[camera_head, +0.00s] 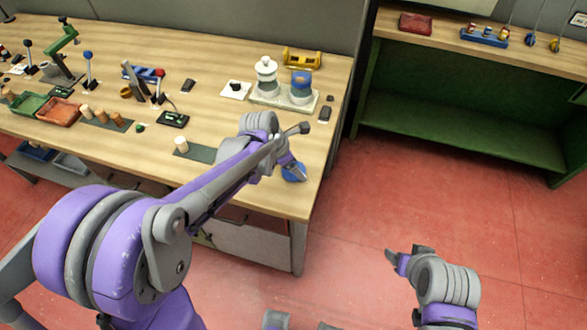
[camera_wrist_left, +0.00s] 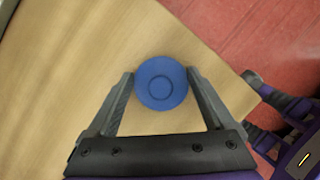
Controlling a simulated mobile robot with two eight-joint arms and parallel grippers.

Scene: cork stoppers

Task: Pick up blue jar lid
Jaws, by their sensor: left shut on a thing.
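The blue jar lid (camera_wrist_left: 161,83) is a round disc with a raised ring, between the two fingers of my left gripper (camera_wrist_left: 161,88) in the left wrist view. The fingers touch its left and right sides. In the head view the lid (camera_head: 294,172) shows partly behind the left gripper (camera_head: 290,165), near the right front corner of the workbench (camera_head: 262,196). I cannot tell whether the lid rests on the wood or is slightly above it. My right gripper (camera_head: 392,258) is over the red floor, away from the bench; its finger opening is unclear.
A white tray (camera_head: 265,100) with two jars, one blue-topped, stands at the back right of the bench. A dark small block (camera_head: 324,114) lies near the right edge. Bare wood surrounds the lid.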

